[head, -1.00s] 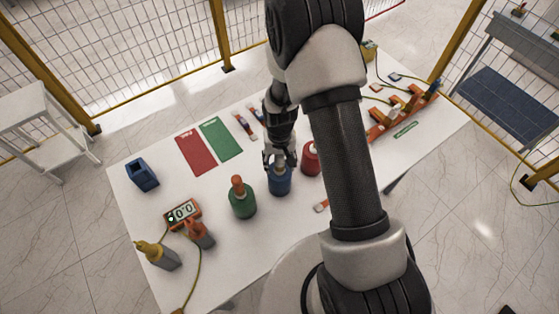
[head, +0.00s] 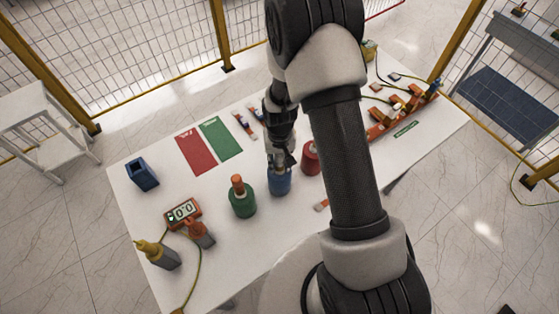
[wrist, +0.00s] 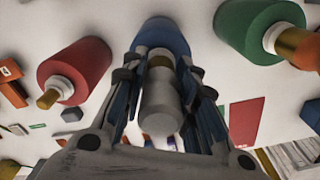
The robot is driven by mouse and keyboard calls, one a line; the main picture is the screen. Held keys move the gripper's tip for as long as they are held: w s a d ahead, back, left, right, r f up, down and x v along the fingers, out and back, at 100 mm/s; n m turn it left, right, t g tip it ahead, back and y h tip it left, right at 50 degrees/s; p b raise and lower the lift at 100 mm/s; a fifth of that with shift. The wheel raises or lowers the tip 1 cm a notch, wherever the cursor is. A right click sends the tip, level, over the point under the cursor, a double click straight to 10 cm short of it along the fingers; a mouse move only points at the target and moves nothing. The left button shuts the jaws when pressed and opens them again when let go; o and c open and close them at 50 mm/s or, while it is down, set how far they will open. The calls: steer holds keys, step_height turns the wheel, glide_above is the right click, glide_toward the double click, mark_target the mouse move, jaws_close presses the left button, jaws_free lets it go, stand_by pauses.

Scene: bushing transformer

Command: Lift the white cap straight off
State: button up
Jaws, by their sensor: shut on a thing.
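The blue bushing body (head: 279,183) stands on the white table, with my gripper (head: 281,163) directly above it. The white cap (wrist: 160,108) is a pale grey-white cylinder between the fingers of my gripper (wrist: 160,95). The fingers are shut on it from both sides. The cap is hidden in the head view.
A green bushing (head: 242,201) with an orange top stands to the left, and a red bushing (head: 310,158) is close on the right. A meter (head: 183,213), a blue holder (head: 142,174), and red (head: 196,155) and green (head: 221,139) mats lie on the table.

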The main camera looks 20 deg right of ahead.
step_height(320, 180, up, 27)
steer(key=p, duration=0.5)
stand_by(0.7)
steer(key=shift+w, duration=0.1)
